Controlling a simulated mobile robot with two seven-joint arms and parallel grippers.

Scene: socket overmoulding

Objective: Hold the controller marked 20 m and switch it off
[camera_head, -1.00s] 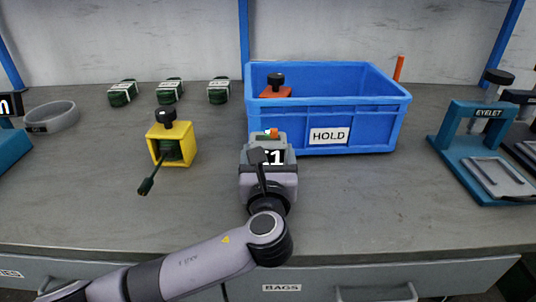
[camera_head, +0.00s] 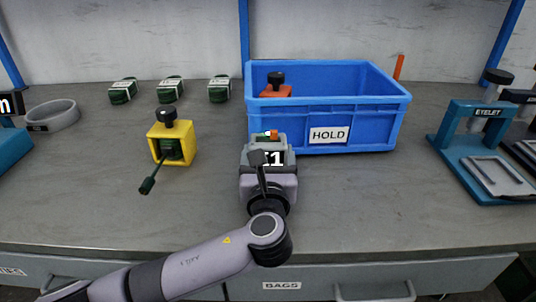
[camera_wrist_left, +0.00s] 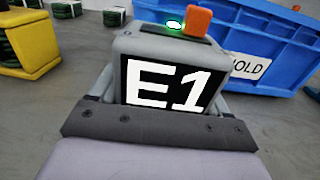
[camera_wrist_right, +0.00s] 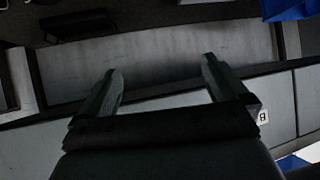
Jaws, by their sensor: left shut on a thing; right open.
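A grey controller (camera_head: 283,150) marked E1 is at the middle of the bench, in front of the blue bin. In the left wrist view the controller (camera_wrist_left: 150,45) shows a black face with white "E1", an orange switch (camera_wrist_left: 198,21) and a lit green lamp (camera_wrist_left: 174,25) on top. My left gripper (camera_head: 268,160) is shut on its sides; in its wrist view the fingers (camera_wrist_left: 168,88) flank the body. I see no "20 m" mark on it. My right gripper (camera_wrist_right: 161,68) is open and empty, seen only in its own wrist view.
The blue HOLD bin (camera_head: 370,120) holds an orange item with a black knob (camera_head: 276,78). A yellow block with a green plug (camera_head: 172,145) stands left. Several green items (camera_head: 171,90) line the back. A grey ring (camera_head: 52,116) and an EYELET press (camera_head: 478,125) flank the bench.

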